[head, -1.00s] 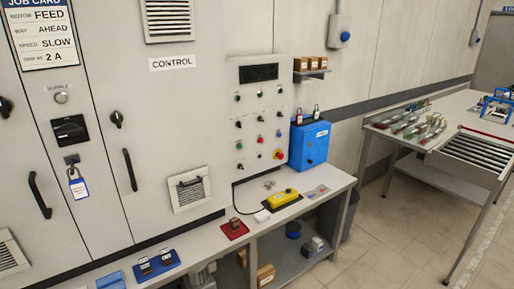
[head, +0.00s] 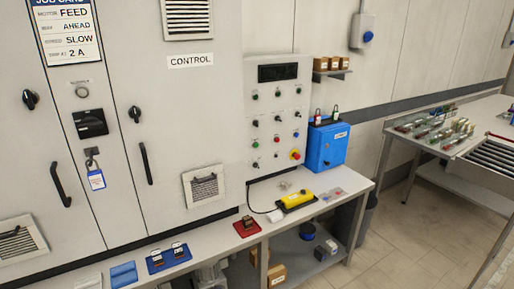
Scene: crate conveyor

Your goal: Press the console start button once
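The console is a pale grey panel (head: 262,112) on the wall right of the cabinet, with a dark display (head: 278,72) at its top. Under the display sit several small buttons and knobs in rows, among them a green one (head: 255,97) at the upper left and a red emergency-stop type button on yellow (head: 295,155) at the lower right. Labels by the buttons are too small to read, so I cannot tell which is start. Neither of my grippers is in view.
A bench (head: 215,234) runs below the panel, holding a yellow pendant (head: 296,200), a red block base (head: 246,228) and a blue tray (head: 168,258). A blue box (head: 326,148) with padlocks stands right of the panel. Floor (head: 400,235) is open at right.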

